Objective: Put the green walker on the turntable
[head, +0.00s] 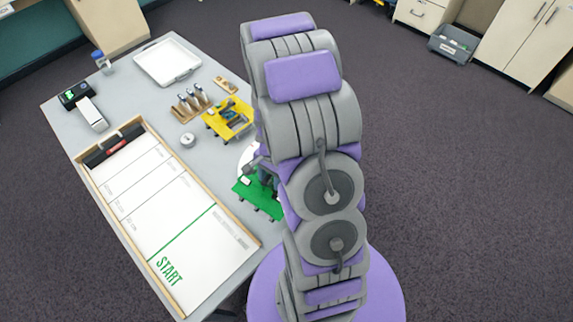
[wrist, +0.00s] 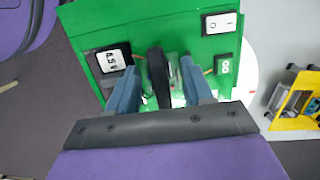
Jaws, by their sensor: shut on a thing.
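The green walker (head: 256,197) is a flat green body with dark legs, at the right edge of the table beside my arm. In the wrist view the green walker (wrist: 185,45) lies below my gripper (wrist: 160,88), whose two blue-grey fingers are closed on its dark upright grip (wrist: 158,75). The turntable is a white disc (head: 246,158), partly hidden behind the walker and my arm. Its white edge also shows right of the walker in the wrist view (wrist: 250,75). I cannot tell whether the walker touches the disc or hangs above it.
A yellow walker (head: 229,118) stands just behind the turntable. A wooden holder with tools (head: 190,106), a small round gauge (head: 187,140), a white tray (head: 167,61) and a wood-framed START track (head: 165,215) take up the table (head: 230,187). Open floor lies right.

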